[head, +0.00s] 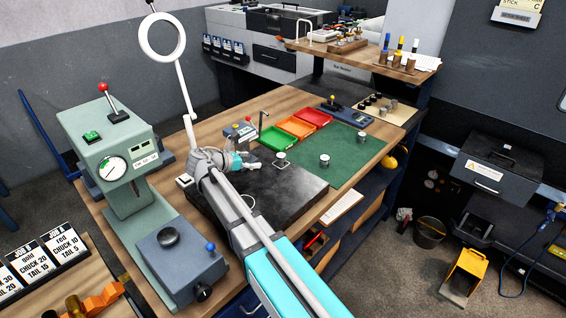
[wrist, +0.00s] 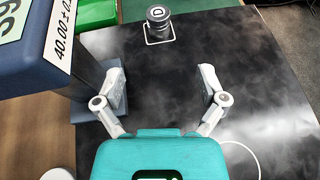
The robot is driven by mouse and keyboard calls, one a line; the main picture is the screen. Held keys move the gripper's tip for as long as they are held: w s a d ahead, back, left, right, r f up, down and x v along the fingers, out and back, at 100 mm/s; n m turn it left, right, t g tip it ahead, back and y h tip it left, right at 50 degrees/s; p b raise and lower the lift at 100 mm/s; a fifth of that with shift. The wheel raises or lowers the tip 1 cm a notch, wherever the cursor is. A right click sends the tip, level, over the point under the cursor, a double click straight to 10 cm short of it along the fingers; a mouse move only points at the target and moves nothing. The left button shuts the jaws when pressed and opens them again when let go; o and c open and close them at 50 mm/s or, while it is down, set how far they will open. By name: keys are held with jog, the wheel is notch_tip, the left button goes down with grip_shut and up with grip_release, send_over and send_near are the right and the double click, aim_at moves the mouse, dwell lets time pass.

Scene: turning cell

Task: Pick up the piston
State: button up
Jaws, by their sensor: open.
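A short metal cylinder, which looks like a piston (wrist: 158,22), stands upright in a white square outline on the dark plate (wrist: 165,110), with a letter like D on top. In the head view this piston (head: 281,159) stands near the far edge of the plate. Two similar metal cylinders stand on the green mat: one nearer (head: 324,160) and one farther (head: 361,137). My gripper (wrist: 162,76) is open with nothing between its fingers. It is over the plate, short of the piston and not touching it. In the head view my gripper (head: 242,161) is partly hidden.
A blue-grey gauge block with a label (wrist: 72,35) stands close to the left of my gripper. Green, orange and red trays (head: 311,116) lie beyond the plate. A green press (head: 115,150) stands at the left. A white circle (head: 247,201) marks bare plate.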

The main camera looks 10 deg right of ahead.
jog(key=shift+d, duration=0.1)
dwell(0.3)
jog(key=b, duration=0.3)
send_near(281, 158)
jog(key=w+d+f, duration=0.3)
jog(key=shift+d, duration=0.25)
jog(key=shift+w+d+f, duration=0.1)
jog(key=shift+w+d, duration=0.15)
jog(key=shift+d, duration=0.25)
jog(key=b+x, duration=0.2)
jog(key=x, duration=0.2)
jog(key=shift+w+a+f, duration=0.1)
jog(key=shift+w+f, duration=0.1)
jog(key=shift+w+d+f, duration=0.1)
jog(key=shift+w+d, duration=0.15)
jog(key=shift+d, duration=0.25)
jog(key=shift+c, duration=0.2)
